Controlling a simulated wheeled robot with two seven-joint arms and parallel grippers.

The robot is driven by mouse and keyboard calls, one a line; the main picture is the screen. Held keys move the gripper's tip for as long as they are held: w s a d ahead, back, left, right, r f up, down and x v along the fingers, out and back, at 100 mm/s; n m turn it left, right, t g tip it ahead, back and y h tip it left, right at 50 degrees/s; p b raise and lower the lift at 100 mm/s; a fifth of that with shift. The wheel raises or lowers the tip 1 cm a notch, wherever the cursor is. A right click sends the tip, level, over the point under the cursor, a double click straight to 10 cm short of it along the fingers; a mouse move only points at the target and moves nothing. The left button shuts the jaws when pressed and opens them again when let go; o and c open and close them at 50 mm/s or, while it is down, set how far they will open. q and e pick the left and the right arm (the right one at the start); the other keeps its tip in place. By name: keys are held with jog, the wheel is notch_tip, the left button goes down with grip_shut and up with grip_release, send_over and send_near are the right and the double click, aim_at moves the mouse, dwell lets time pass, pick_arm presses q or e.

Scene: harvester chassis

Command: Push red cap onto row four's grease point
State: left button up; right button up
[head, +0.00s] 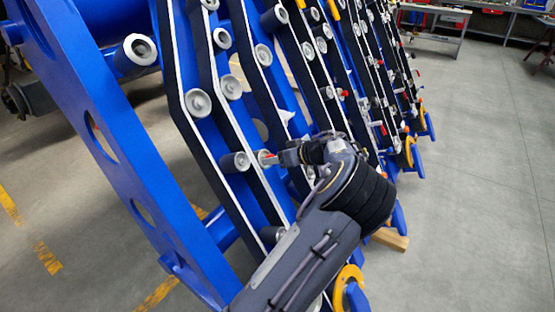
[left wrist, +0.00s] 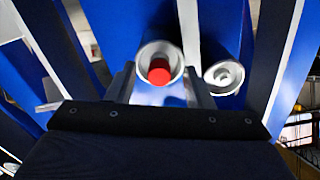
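A small red cap (head: 269,156) shows at the tip of my left gripper (head: 277,157), against the end of a grey roller on a blue sloping row. How deep the cap sits is hard to tell. I cannot tell the row's number for certain. My right gripper is in neither view.
Several blue rows with black and white strips and grey rollers (head: 199,103) stand close around my left arm. More red parts (head: 344,93) show on rows farther right. A second pale round end (left wrist: 224,77) is close right of the fingers. Open grey floor (head: 480,180) lies at the right.

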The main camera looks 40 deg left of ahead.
pick_arm(q)
jog(key=v, duration=0.7)
jog(key=shift+d+r, duration=0.2)
jog(key=shift+d, duration=0.1)
dwell(0.7)
jog(key=s+a+f+m+h+p, duration=0.1)
jog(key=s+a+f+h+p, duration=0.15)
jog(key=s+h, duration=0.4)
jog(key=s+d+r+m+t+h+p, duration=0.2)
jog(key=s+d+r+m+h, duration=0.1)
jog(key=s+d, duration=0.4)
jog(key=s+d+r+m+t+h+p, duration=0.2)
jog(key=s+d+r+m+h+p, duration=0.1)
jog(key=s+d+m, duration=0.3)
jog(key=s+d+r+m+t+h+p, duration=0.2)
jog(key=s+d+r+m+h, duration=0.1)
jog(key=s+d, duration=0.7)
jog(key=s+r+m, duration=0.1)
jog(key=s, duration=0.1)
jog(key=shift+s+r+t, duration=0.25)
jog(key=shift+t, duration=0.15)
